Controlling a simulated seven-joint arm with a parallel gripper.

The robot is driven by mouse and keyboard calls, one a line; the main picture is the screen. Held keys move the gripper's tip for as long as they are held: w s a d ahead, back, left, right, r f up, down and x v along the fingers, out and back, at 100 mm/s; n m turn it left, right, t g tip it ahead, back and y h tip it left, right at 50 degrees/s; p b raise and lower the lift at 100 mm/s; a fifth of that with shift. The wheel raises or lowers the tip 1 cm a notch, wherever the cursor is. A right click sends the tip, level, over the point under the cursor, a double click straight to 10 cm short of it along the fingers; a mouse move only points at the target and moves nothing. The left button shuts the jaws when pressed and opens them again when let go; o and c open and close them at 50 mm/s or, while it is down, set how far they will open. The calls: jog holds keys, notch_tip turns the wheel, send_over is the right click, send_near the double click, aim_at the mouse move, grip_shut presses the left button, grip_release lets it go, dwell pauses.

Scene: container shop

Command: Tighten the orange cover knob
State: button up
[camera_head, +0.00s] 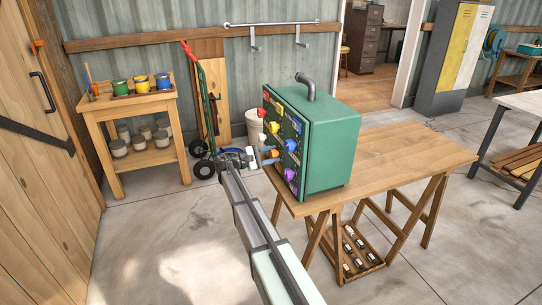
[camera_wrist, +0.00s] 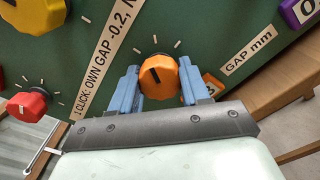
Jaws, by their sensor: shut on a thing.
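The orange cover knob (camera_wrist: 159,76) sits on the dark green panel (camera_wrist: 215,30) of a machine, with white tick marks around its upper side. My gripper (camera_wrist: 159,82) has its two blue fingers on the left and right of the knob and is shut on it. In the head view, my gripper (camera_head: 262,157) reaches the panel side of the green machine (camera_head: 335,145); the orange knob is mostly hidden there by the fingers.
In the wrist view a red knob (camera_wrist: 27,105) is at left, a yellow knob (camera_wrist: 35,12) at upper left, a purple-framed display (camera_wrist: 298,13) at upper right. The machine stands on a wooden trestle table (camera_head: 420,150). A hand truck (camera_head: 207,105) is behind my arm.

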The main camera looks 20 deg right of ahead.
jog(key=m, duration=0.5)
jog(key=shift+m, duration=0.3)
jog(key=m, duration=0.5)
jog(key=shift+m, duration=0.4)
jog(key=o, duration=1)
jog(key=shift+o, duration=0.2)
jog(key=shift+a, duration=0.15)
jog(key=a, duration=1.3)
jog(key=shift+a, duration=0.3)
